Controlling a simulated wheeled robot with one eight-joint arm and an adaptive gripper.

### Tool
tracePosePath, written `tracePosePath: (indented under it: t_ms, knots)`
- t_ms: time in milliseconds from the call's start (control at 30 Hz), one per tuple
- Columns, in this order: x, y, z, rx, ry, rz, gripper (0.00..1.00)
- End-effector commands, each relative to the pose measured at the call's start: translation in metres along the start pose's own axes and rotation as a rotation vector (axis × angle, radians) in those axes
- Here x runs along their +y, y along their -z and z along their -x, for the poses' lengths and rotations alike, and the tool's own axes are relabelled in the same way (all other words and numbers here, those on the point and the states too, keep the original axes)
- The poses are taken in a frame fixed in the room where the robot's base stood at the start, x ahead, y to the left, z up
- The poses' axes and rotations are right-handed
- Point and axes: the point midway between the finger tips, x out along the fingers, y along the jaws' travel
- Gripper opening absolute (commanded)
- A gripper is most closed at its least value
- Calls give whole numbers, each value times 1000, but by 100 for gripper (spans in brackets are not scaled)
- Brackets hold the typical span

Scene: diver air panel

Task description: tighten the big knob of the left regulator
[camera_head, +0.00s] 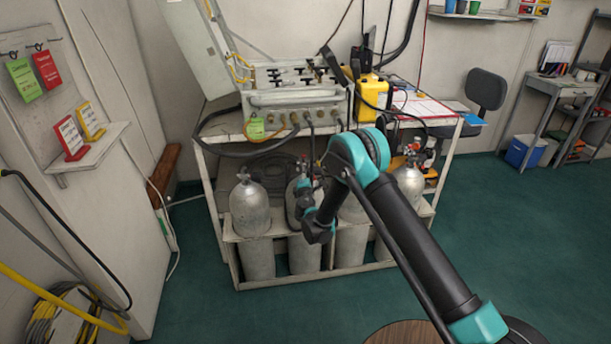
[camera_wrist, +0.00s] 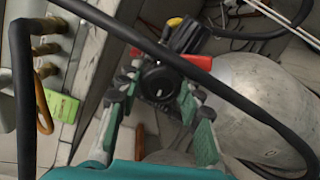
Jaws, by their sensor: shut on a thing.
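The regulator's big black knob (camera_wrist: 159,80) is round, with a white mark on its face, and shows near the middle of the wrist view. Red parts (camera_wrist: 197,62) of the regulator show behind it. My gripper (camera_wrist: 156,92) has its two green-padded fingers on either side of the knob, shut on it. A grey cylinder (camera_wrist: 250,105) lies beside the knob in the wrist view. In the head view my gripper (camera_head: 305,187) is at the top of the second cylinder from the left; my arm partly covers it, and the knob cannot be made out there.
A black hose (camera_wrist: 215,85) crosses the wrist view close in front of the knob. Several cylinders stand in the rack (camera_head: 232,262) below the panel (camera_head: 295,98). The leftmost cylinder (camera_head: 250,208) stands clear of my arm. The green floor (camera_head: 520,240) at right is open.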

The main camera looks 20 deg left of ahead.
Motion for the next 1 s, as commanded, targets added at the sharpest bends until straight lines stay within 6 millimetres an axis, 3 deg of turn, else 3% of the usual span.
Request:
tracePosePath:
  t_ms: [567,600,700,733,1000]
  knots:
    - [-2,-1,1,0,6,-39,7]
    - [-2,-1,1,0,6,-39,41]
    - [-2,-1,1,1,5,-38,53]
    - [-2,-1,1,1,5,-38,57]
    - [-1,0,1,2,4,-37,57]
